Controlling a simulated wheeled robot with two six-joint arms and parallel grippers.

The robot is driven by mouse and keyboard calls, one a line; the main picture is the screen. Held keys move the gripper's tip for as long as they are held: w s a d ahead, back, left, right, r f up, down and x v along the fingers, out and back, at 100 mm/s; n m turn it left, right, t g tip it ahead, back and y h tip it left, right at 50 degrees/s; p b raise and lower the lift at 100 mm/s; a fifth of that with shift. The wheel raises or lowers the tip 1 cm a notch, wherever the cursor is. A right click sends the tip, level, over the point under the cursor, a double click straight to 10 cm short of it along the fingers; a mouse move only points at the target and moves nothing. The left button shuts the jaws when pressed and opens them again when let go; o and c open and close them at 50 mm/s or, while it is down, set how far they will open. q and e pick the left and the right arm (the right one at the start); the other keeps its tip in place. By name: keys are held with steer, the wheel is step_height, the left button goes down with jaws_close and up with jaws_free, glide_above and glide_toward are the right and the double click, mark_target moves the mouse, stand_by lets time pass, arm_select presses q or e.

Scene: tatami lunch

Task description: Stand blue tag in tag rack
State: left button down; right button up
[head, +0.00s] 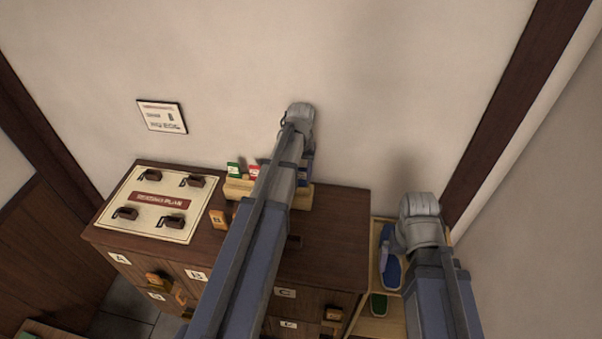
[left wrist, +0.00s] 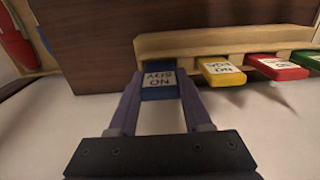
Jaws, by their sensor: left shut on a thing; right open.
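The blue tag (left wrist: 158,79) stands between the fingers of my left gripper (left wrist: 159,92) in the left wrist view, with the gripper shut on it. Its lower end meets the wooden tag rack (left wrist: 205,43), in line with the other tags; I cannot tell how deep it sits. In the head view the tag rack (head: 240,189) is at the back of the cabinet, and my left arm covers its middle. The blue tag (head: 304,173) partly shows at its right end. My right gripper (head: 420,222) is right of the cabinet, its fingers hidden from the head view.
Yellow (left wrist: 222,72), red (left wrist: 277,67) and green (left wrist: 307,60) tags stand in the rack. A seating plan board (head: 150,205) and a small wooden tag (head: 217,219) are on the cabinet top (head: 335,225). A wooden tray (head: 375,326) with blue and green items is at right.

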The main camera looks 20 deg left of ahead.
arm_select(q)
steer(key=shift+f+b, duration=0.45)
stand_by(0.6)
steer(key=shift+f, duration=0.15)
jaws_free()
stand_by(0.6)
stand_by(0.5)
steer(key=shift+r+p, duration=3.45)
steer(key=shift+r, duration=0.15)
